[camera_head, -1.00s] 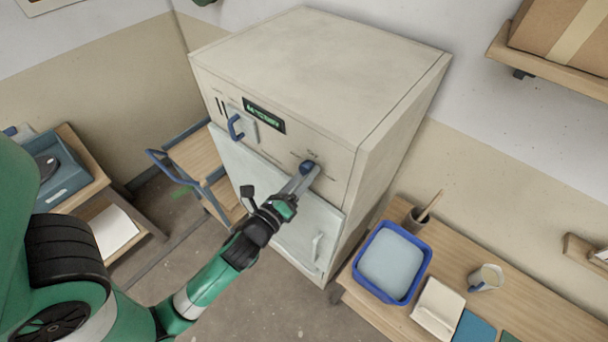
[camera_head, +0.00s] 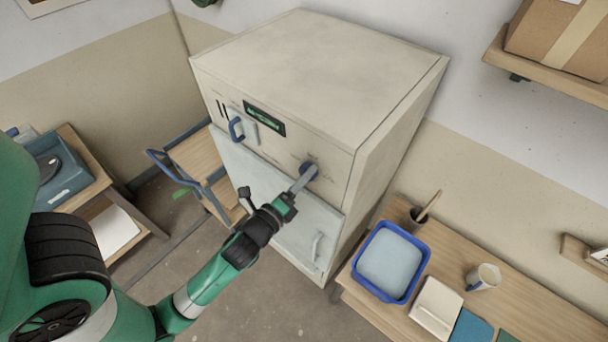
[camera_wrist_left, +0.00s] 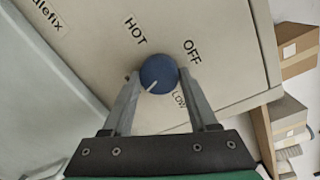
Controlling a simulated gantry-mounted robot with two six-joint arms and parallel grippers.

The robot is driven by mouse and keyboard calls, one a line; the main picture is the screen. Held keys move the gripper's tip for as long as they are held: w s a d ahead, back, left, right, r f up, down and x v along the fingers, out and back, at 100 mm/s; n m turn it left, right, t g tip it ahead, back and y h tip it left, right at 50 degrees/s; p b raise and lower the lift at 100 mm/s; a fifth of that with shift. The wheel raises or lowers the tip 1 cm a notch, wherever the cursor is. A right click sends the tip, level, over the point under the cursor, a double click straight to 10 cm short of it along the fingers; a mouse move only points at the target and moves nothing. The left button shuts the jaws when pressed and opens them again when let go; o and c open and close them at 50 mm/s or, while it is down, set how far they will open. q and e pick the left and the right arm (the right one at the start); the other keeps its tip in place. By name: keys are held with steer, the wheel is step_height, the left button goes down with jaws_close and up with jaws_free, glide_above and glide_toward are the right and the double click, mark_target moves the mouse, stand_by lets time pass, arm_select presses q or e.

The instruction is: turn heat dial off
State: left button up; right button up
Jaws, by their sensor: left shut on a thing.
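The heat dial (camera_wrist_left: 158,74) is a round blue knob on the cream front panel of the kiln-like cabinet (camera_head: 320,60). It also shows in the head view (camera_head: 309,171), partly covered by my fingers. In the wrist view the labels HOT, OFF and LOW stand around it. Its white mark points to the lower left of that picture, away from the OFF label. My left gripper (camera_head: 305,177) is shut on the dial, with one finger on each side. My right gripper is not in view.
A blue handle (camera_head: 235,128) and a lit display (camera_head: 264,118) are left of the dial. A door with a pale handle (camera_head: 317,247) is below. A table with a blue tub (camera_head: 424,268) stands at the right, a cart (camera_head: 195,160) at the left.

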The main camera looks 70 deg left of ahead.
arm_select(q)
steer(key=shift+s+a+n+t+h+p, duration=0.15)
steer(key=shift+n+t+h, duration=0.2)
steer(key=shift+n, duration=4.7)
steer(key=shift+a+n+t+h+p, duration=0.15)
steer(key=shift+n+t+h, duration=0.2)
steer(key=shift+n, duration=4.65)
steer(key=shift+s+a+n+t+h+p, duration=0.15)
steer(key=shift+n+h, duration=0.25)
steer(key=shift+n, duration=4.65)
steer(key=shift+w+d, duration=0.1)
steer(key=o, duration=1.4)
